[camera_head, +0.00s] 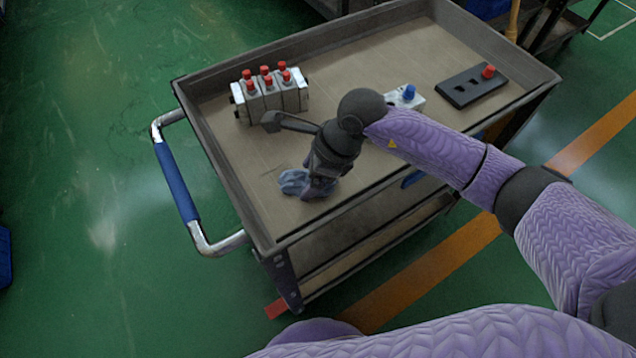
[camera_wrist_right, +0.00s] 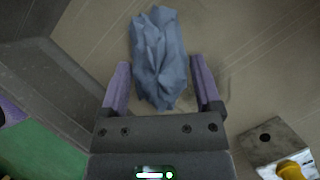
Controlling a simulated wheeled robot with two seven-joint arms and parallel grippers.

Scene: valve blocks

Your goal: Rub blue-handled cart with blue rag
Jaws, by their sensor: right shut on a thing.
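The blue-handled cart (camera_head: 238,158) has a dark grey rim, a brown top tray and a blue grip on a chrome handle (camera_head: 176,184) at the left. My right gripper (camera_head: 316,186) points down over the tray near its front left part. It is shut on the crumpled blue rag (camera_head: 294,183), which appears to rest on the tray surface. In the right wrist view the rag (camera_wrist_right: 160,60) sits between the two purple fingers (camera_wrist_right: 162,85) and reaches past their tips. The gripper hides part of the rag in the head view. My left gripper is not in view.
A valve block with several red knobs (camera_head: 270,92) stands at the tray's back left. A white block with a blue knob (camera_head: 407,96) and a black plate with a red knob (camera_head: 481,85) lie to the right. Raised tray walls surround them. Bare tray lies left of the rag.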

